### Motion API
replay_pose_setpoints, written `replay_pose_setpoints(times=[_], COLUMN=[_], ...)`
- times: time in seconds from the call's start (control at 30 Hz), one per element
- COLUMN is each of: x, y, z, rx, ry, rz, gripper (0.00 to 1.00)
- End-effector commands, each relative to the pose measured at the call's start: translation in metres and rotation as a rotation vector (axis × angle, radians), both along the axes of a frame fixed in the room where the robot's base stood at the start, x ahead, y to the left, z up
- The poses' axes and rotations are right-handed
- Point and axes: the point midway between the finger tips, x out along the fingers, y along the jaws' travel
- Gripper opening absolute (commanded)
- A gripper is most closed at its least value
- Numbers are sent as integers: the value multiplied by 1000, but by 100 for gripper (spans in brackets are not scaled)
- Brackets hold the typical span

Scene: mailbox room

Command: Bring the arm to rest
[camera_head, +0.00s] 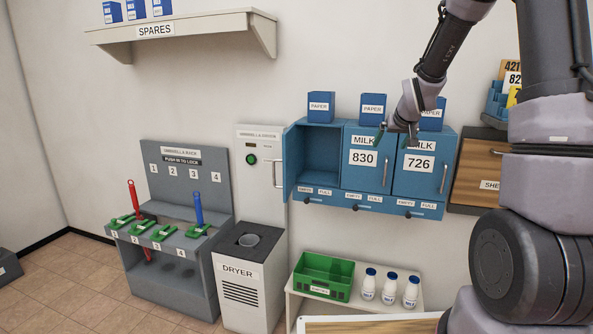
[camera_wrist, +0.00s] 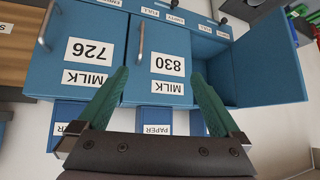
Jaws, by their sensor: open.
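My gripper (camera_head: 397,138) is raised in front of the blue milk boxes, near the top of the doors marked 830 and 726. In the wrist view its two green fingers (camera_wrist: 160,90) stand wide apart with nothing between them. My arm reaches in from the right side of the head view, bent down towards the boxes. The 830 door (camera_head: 367,158) and the 726 door (camera_head: 421,166) are shut. The left box's door (camera_head: 291,163) stands open, and its compartment (camera_head: 318,155) looks empty. I cannot tell the exact gap between the fingers and the doors.
Blue paper boxes (camera_head: 321,107) stand on top of the milk boxes. Below, a low shelf holds a green crate (camera_head: 323,277) and white bottles (camera_head: 390,288). The umbrella rack (camera_head: 184,172) and dryer (camera_head: 247,285) stand left. A spares shelf (camera_head: 190,28) is above. A wooden-fronted cabinet (camera_head: 480,168) is right.

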Motion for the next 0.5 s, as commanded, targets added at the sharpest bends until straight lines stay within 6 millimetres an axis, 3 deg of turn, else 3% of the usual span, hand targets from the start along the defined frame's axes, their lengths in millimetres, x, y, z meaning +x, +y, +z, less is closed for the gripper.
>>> replay_pose_setpoints(times=[0.03, 0.2, 0.5], x=[-18, -85, -219], y=[2, 9, 27], z=[25, 80, 140], rx=[9, 61, 194], ry=[1, 39, 106], rz=[-15, -68, -141], gripper=[100, 100, 100])
